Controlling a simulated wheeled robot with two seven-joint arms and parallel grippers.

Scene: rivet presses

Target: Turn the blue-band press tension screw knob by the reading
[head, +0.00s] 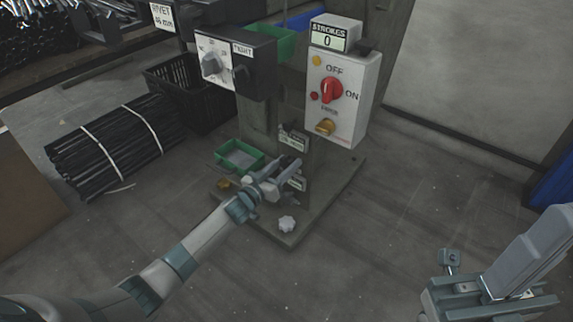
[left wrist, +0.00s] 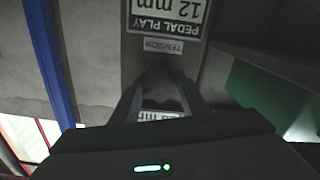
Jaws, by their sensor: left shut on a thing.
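The press (head: 345,185) stands in the middle of the head view. My left gripper (head: 288,172) is low at its front and is shut on the tension knob, which the fingers mostly hide. In the left wrist view the gripper (left wrist: 166,88) is below a small TENSION label (left wrist: 163,46). A pedal play display (left wrist: 168,14) there reads 12 mm, upside down. Another display (left wrist: 163,115) is partly covered between the fingers; its number is not clear. No blue band is clearly visible. My right arm's end (head: 452,262) is at the lower right, jaws unclear.
A white switch box (head: 345,95) and a black dial box (head: 225,62) are above. A green tray (head: 238,168) is left of the gripper. Black rods (head: 115,145) lie further left. The right floor is clear.

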